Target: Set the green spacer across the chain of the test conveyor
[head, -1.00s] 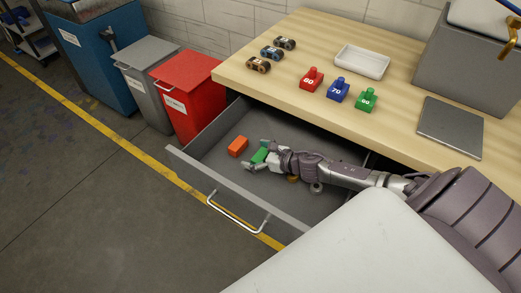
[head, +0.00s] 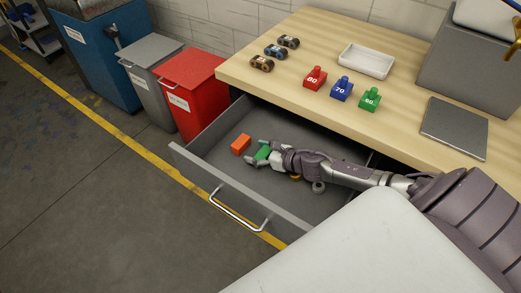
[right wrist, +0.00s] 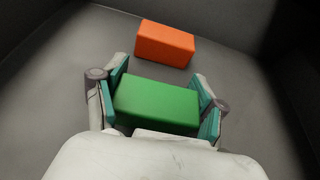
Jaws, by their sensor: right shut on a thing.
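The green spacer (head: 263,153) is a green block inside the open drawer (head: 222,180). It also shows in the right wrist view (right wrist: 156,102), lying lengthwise between the two fingers. My right gripper (head: 259,154) reaches down into the drawer and is shut on the green spacer, with a finger pad at each end of it in the right wrist view (right wrist: 161,104). Whether the spacer still touches the drawer floor, I cannot tell. My left gripper is not in view. No test conveyor or chain can be made out.
An orange block (head: 241,144) lies in the drawer just beyond the spacer. The drawer walls surround my gripper. A red bin (head: 188,90) stands left.

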